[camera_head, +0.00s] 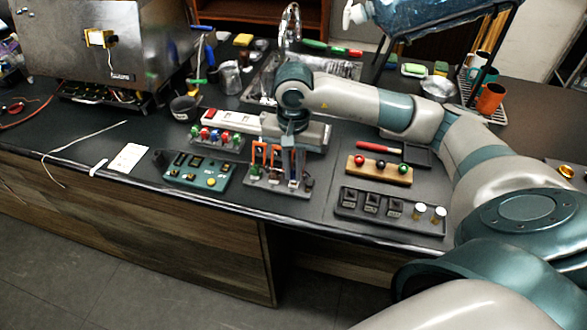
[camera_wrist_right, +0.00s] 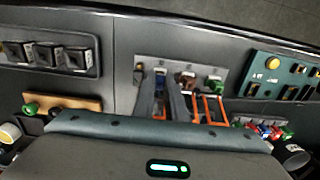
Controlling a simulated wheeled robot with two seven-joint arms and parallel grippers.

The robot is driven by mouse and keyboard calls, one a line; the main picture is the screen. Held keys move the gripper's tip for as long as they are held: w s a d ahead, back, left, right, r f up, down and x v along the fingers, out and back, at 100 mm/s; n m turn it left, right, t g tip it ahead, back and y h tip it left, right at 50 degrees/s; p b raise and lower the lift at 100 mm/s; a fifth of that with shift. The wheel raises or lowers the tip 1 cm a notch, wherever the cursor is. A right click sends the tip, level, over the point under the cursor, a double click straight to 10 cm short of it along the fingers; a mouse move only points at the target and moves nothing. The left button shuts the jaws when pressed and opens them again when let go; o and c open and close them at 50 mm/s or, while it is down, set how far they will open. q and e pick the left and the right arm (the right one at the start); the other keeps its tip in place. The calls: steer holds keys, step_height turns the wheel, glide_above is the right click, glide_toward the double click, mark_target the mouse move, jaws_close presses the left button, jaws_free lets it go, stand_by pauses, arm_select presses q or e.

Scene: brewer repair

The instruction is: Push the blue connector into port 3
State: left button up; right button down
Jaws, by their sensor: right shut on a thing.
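The blue connector (camera_wrist_right: 160,74) stands at a grey rack (camera_wrist_right: 146,103), at one end of a row with a brown connector (camera_wrist_right: 187,78) and a green connector (camera_wrist_right: 215,86). My right gripper (camera_head: 293,180) points down over this rack, at its right end in the head view. Its fingers (camera_wrist_right: 170,88) are shut on the blue connector, which is mostly hidden between them. A green board (camera_head: 200,172) with dark ports and a yellow button lies left of the rack in the head view. Its port numbers are too small to read. My left gripper is not in view.
Orange upright parts (camera_head: 258,152) stand on the rack beside my fingers. Behind is a rack of red, blue and green pieces (camera_head: 215,138). A black tray of square blocks (camera_head: 390,210) and a wooden block with coloured balls (camera_head: 379,170) lie to the right. A white card (camera_head: 128,157) lies left.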

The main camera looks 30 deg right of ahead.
steer(key=shift+f+b, duration=0.7)
steer(key=shift+b, duration=1.6)
stand_by(2.4)
stand_by(0.4)
steer(key=c, duration=1.7)
jaws_free()
steer(key=shift+r, duration=0.15)
